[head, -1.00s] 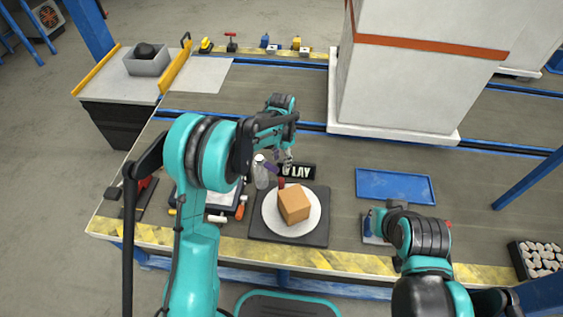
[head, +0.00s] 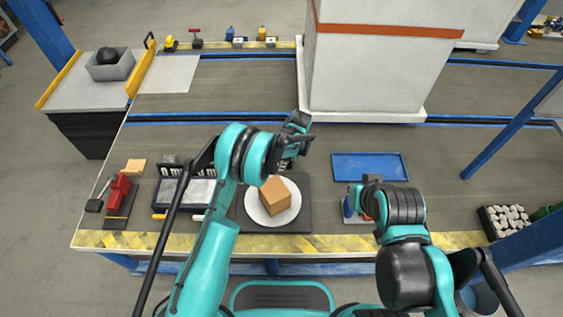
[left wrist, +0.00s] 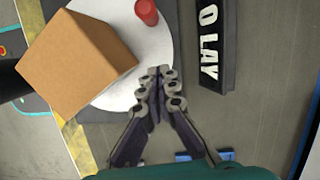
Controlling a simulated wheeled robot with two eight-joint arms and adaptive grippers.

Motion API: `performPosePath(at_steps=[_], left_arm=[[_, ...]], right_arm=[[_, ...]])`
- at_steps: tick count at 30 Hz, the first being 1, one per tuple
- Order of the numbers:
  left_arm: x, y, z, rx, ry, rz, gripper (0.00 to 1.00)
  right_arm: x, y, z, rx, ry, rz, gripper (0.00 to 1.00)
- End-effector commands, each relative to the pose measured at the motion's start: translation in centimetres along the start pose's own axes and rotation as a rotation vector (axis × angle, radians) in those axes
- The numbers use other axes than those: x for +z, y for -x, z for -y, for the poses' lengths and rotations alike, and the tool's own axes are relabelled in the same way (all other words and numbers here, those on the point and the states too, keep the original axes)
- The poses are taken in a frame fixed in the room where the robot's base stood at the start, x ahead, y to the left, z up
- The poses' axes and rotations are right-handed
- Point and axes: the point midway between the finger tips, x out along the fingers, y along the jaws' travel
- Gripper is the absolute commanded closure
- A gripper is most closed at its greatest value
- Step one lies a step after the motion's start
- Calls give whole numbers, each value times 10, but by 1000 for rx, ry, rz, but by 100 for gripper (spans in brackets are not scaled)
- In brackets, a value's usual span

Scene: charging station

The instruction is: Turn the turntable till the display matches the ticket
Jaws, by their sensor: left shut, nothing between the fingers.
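The turntable is a white round plate (head: 254,211) on a dark square base (head: 299,215). A brown box (head: 274,196) stands on it, and it also shows in the left wrist view (left wrist: 75,62). A red peg (left wrist: 147,12) stands near the plate's rim. My left gripper (left wrist: 163,72) is shut and empty, its tips at the plate's edge between the box and a black block with white letters (left wrist: 212,45), apart from the peg. I cannot make out a ticket. My right gripper (head: 368,186) is hard to make out.
A blue tray (head: 370,167) lies right of the turntable. A black lettered rack (head: 200,171) and a red tool (head: 119,190) are to the left. A white pillar (head: 365,75) stands behind. Bare table lies between pillar and tray.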

Motion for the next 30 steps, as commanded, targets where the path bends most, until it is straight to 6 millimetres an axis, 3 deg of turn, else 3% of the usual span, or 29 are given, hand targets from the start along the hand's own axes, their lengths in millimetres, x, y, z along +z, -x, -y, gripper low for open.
performPosePath(at_steps=[1,7,15,30], left_arm=[[-1,-16,0,0,2,0,100],[2,-54,0,0,4,0,100],[35,-57,0,0,3,-2,100],[44,-57,-1,0,4,-1,100]], right_arm=[[5,-7,0,0,0,0,100],[14,-20,0,0,0,0,100],[20,-29,0,0,0,0,100],[20,-29,0,0,0,0,100]])
